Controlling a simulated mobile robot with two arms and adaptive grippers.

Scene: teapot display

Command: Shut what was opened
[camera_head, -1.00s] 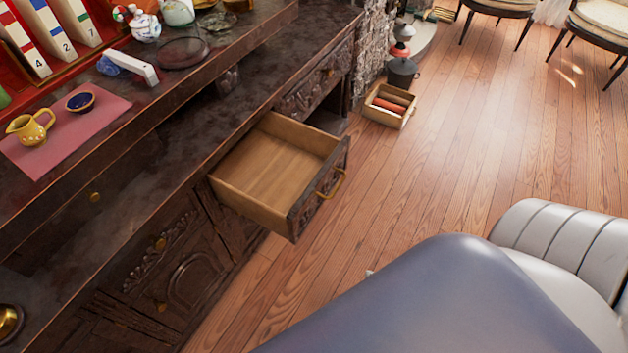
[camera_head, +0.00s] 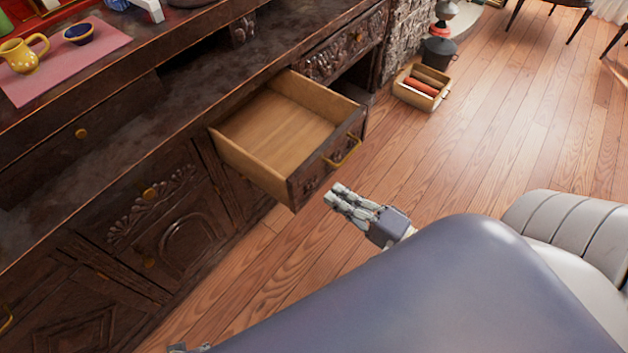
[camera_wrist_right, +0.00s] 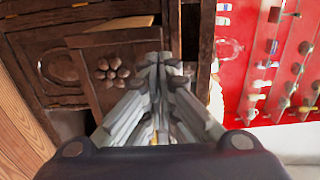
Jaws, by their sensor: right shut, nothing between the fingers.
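The open drawer (camera_head: 283,125) juts out of the dark carved cabinet (camera_head: 165,205). It is pale wood inside, looks empty, and has a brass handle (camera_head: 343,152) on its dark front. My right gripper (camera_head: 337,194) is shut and empty, low in front of the drawer front and apart from it in the head view. In the right wrist view my shut fingers (camera_wrist_right: 158,62) point at dark carved wood with a flower relief (camera_wrist_right: 112,72). A small grey piece at the bottom edge of the head view may be my left gripper; its fingers cannot be made out.
A wooden box with red things (camera_head: 421,88) stands on the floor beyond the drawer. A yellow jug (camera_head: 22,55) and a blue bowl (camera_head: 79,34) stand on a pink mat (camera_head: 75,62) on the cabinet.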

